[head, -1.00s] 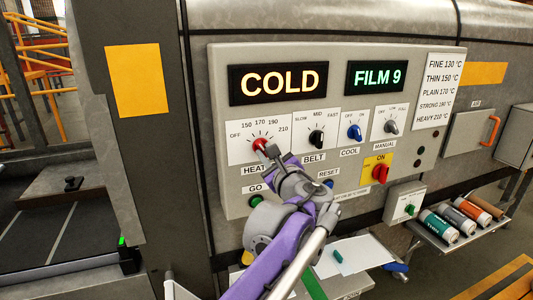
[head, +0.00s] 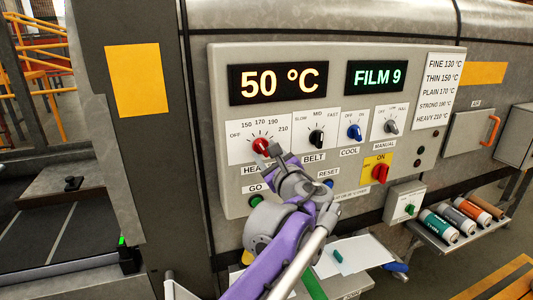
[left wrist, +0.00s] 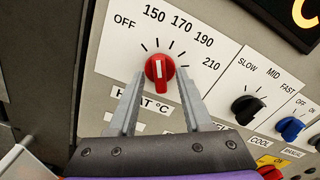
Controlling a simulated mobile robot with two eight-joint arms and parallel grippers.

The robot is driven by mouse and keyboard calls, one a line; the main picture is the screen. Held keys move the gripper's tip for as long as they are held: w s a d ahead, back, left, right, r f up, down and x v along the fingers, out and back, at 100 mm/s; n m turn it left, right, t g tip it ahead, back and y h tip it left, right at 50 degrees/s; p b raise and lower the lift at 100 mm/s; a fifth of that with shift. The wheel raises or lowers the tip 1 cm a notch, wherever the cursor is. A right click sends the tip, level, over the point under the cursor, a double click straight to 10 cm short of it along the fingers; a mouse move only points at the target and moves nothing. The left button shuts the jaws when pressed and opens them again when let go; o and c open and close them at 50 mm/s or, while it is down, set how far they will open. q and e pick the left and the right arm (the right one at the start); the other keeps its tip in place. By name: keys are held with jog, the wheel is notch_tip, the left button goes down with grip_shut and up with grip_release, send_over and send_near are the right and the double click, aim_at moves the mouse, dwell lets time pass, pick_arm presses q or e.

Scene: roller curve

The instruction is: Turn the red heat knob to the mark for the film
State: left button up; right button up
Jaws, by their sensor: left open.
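The red heat knob (head: 261,146) sits on the white HEAT dial plate, marked OFF, 150, 170, 190 and 210. In the left wrist view the knob (left wrist: 160,70) has a white pointer line that stands nearly upright, roughly toward the 150 side. My left gripper (left wrist: 160,80) is open, with one finger on each side of the knob's lower part; I cannot tell whether they touch it. The heat display (head: 278,83) reads 50 °C. The film display (head: 377,77) reads FILM 9. A chart (head: 439,90) lists FINE 130, THIN 150, PLAIN 170, STRONG 190, HEAVY 210. My right gripper is out of view.
The black BELT knob (head: 316,138), blue COOL knob (head: 354,132) and grey MANUAL knob (head: 391,127) sit to the right. A red switch (head: 380,173) on a yellow plate reads ON. The green GO button (head: 255,200) is below. Several film rolls lie on a shelf (head: 450,240).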

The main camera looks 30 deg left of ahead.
pick_arm(q)
jog(key=b+v, duration=0.1)
jog(key=v, duration=0.9)
jog(key=shift+s+d, duration=0.2)
jog(key=shift+d, duration=0.1)
